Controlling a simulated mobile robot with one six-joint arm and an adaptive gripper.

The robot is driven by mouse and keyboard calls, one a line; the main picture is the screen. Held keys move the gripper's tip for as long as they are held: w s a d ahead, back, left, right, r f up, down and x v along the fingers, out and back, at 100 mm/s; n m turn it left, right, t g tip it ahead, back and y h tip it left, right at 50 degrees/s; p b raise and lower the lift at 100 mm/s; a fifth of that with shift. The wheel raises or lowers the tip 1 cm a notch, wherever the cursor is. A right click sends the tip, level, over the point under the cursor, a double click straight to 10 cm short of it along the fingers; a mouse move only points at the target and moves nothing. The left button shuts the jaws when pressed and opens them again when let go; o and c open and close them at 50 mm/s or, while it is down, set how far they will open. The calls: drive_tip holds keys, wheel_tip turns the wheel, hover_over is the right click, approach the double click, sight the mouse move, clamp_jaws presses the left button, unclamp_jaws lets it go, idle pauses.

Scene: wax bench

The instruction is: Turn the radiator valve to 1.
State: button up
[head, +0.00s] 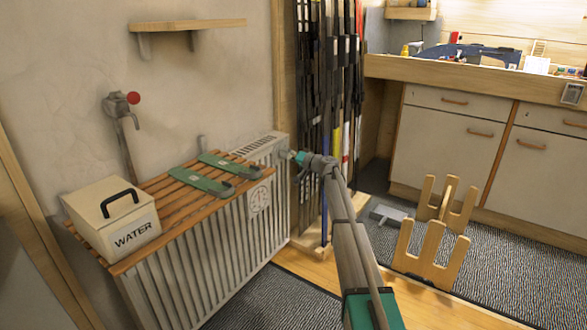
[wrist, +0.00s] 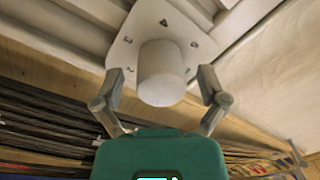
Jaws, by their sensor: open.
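The radiator valve shows in the wrist view as a plain white round knob (wrist: 163,75) in front of a pale plate (wrist: 150,28) with small numbers and a dark triangle around it. The numbers are too small to read surely, and I cannot tell the knob's setting. My gripper (wrist: 160,75) is open, with one finger on each side of the knob and a visible gap on both sides. In the head view my gripper (head: 293,156) is at the upper right end of the white radiator (head: 200,250); the knob is hard to make out there.
A slatted wooden shelf (head: 160,205) on the radiator holds a WATER box (head: 116,213) and green straps (head: 203,181). A tap (head: 120,106) is on the wall to the left. Skis (head: 318,100) stand close behind my gripper. A wooden stand (head: 430,245) is on the floor mat at right.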

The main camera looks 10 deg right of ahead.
drive_tip(key=m, duration=1.7)
drive_tip(key=shift+m+h, duration=0.3)
drive_tip(key=shift+m, duration=0.1)
drive_tip(key=m, duration=0.6)
drive_tip(key=v, duration=1.4)
drive_tip(key=s+a+r+n+g+h+p, duration=0.2)
drive_tip(key=s+a+r+n+g+p, duration=0.1)
drive_tip(key=s+p, duration=0.6)
drive_tip(key=s+a+r+n+g+h+p, duration=0.1)
drive_tip(key=s+a+r+n+g+p, duration=0.3)
drive_tip(key=s+a+n+p, duration=0.4)
drive_tip(key=shift+s+a+r+n+h+p, duration=0.5)
drive_tip(key=shift+s+n+p, duration=0.45)
drive_tip(key=shift+p, duration=0.65)
